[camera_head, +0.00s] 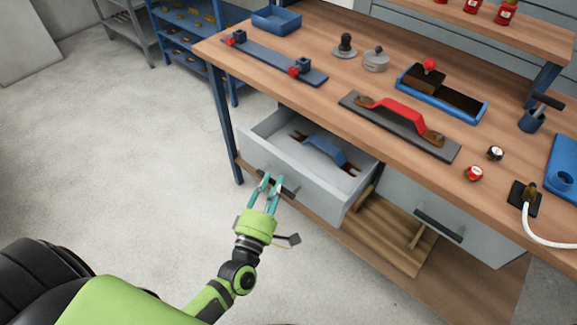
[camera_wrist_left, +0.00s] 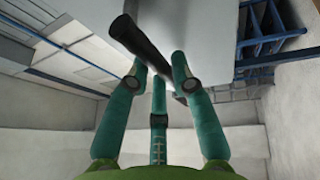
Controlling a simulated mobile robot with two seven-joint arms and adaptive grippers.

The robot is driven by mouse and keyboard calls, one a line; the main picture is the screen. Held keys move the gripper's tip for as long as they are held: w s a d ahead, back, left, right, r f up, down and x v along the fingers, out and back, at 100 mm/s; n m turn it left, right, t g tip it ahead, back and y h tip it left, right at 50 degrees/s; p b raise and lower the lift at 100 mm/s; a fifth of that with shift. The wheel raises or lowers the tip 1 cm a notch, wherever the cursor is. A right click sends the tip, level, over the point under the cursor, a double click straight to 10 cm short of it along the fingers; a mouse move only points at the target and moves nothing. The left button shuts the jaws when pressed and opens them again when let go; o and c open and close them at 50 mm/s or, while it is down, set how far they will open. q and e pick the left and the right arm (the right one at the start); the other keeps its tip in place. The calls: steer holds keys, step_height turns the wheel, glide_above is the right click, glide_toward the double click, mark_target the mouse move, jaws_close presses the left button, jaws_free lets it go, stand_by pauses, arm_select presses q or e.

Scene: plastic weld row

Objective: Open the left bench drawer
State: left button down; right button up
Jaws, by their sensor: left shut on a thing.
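The left bench drawer (camera_head: 292,188) is pulled out from under the workbench, and its inside shows. A blue handled part (camera_head: 325,150) with dark ends lies in it. My left gripper (camera_head: 268,183) is at the drawer front, with its teal fingers shut on the dark bar handle (camera_head: 284,186). In the left wrist view the fingers (camera_wrist_left: 160,80) close around the handle (camera_wrist_left: 140,42), which runs slantwise in front of the light drawer front. My right gripper is not in view.
The workbench top (camera_head: 290,97) holds a blue tray (camera_head: 462,97), a red-handled part (camera_head: 405,112) and several small items. A closed right drawer (camera_head: 470,215) sits under the bench. Wooden boards (camera_head: 400,235) lie on the lower shelf. The floor (camera_head: 130,170) to the left is clear.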

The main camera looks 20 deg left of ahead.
arm_select(q)
steer(key=shift+s+a+p, duration=0.1)
steer(key=shift+s+a, duration=0.2)
steer(key=shift+s, duration=0.6)
steer(key=shift+s+a+p, duration=0.1)
steer(key=shift+s+a, duration=0.25)
steer(key=shift+s, duration=0.6)
steer(key=shift+s+a+p, duration=0.1)
steer(key=shift+s+a, duration=0.2)
steer(key=shift+s, duration=0.6)
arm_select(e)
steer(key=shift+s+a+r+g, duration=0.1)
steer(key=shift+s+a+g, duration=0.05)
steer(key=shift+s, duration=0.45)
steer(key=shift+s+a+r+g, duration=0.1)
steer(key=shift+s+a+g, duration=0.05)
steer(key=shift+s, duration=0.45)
arm_select(q)
steer(key=c, duration=1)
jaws_free()
steer(key=shift+c, duration=0.2)
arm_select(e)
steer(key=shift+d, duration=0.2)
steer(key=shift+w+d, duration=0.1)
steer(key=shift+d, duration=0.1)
